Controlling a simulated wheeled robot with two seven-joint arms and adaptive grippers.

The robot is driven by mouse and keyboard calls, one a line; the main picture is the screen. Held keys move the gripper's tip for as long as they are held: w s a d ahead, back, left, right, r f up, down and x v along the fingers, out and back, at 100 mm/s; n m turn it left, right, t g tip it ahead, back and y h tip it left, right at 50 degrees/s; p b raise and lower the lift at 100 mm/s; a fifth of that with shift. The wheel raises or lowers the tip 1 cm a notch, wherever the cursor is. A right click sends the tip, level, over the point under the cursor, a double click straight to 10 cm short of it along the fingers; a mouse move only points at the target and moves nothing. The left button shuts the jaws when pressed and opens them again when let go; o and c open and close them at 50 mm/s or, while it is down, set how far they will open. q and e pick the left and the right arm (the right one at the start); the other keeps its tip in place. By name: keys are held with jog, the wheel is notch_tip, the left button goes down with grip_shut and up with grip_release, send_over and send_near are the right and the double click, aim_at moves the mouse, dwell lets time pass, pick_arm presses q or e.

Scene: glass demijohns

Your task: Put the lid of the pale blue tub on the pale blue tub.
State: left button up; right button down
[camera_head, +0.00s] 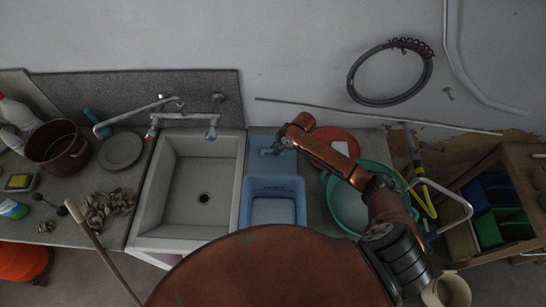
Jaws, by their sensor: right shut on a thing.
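The pale blue tub (272,222) stands open on the counter just right of the sink, with its inside showing. Its flat blue lid (258,165) is directly behind the tub, towards the wall. My right gripper (276,148) is over the lid and shut on it near its middle. The fingertips are small and dark here, so the exact grip is hard to see. I cannot tell whether the lid rests on the counter or is slightly raised. My left gripper is not in view.
A green basin (346,207) and a red round thing (330,134) are right of the tub, partly behind my right arm. The sink (198,190) with its tap is on the left. A pot (57,147), a plate (120,151) and shells (108,206) lie farther left.

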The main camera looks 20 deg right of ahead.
jog(key=shift+r, duration=0.25)
notch_tip(320, 180, up, 5)
jog(key=p, duration=0.5)
jog(key=shift+f, duration=0.1)
